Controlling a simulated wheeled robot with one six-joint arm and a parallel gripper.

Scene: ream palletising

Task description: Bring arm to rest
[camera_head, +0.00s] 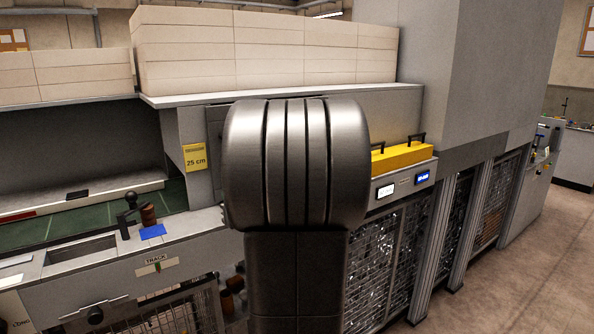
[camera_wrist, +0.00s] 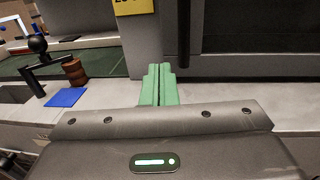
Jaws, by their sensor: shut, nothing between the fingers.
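My gripper (camera_wrist: 158,88) shows in the wrist view as two green fingers side by side, pressed together with nothing between them. It points toward the grey machine front, over a light ledge. In the head view my dark metal arm fills the middle and hides part of the machine; my gripper is hidden there behind the arm.
Stacks of cream reams (camera_head: 265,50) stand on the shelf at the back. A yellow box with handles (camera_head: 402,157) is right of my arm. A blue square (camera_head: 152,231) and a brown knob (camera_head: 148,214) lie at left. Open floor (camera_head: 535,260) is at right.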

